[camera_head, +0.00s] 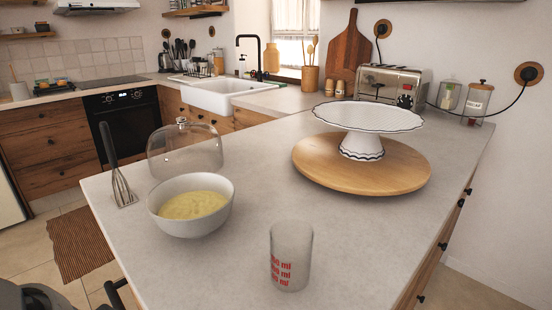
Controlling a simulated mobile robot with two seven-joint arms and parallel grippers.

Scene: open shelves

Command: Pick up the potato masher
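The potato masher (117,177) stands upright near the left edge of the island counter. It has a black handle on top, thin metal wires below and a flat metal foot on the counter. The handle leans slightly to the left. Nothing hides it. Neither of my grippers can be made out in the head view. A grey rounded part at the bottom left corner is cut off by the frame, and I cannot tell what it is.
Close right of the masher are a glass dome (186,150) and a white bowl (185,225) of yellow food. A measuring glass (291,257) stands at the front. A wooden board (318,172) bears a white cake stand (362,147). The counter's middle is clear.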

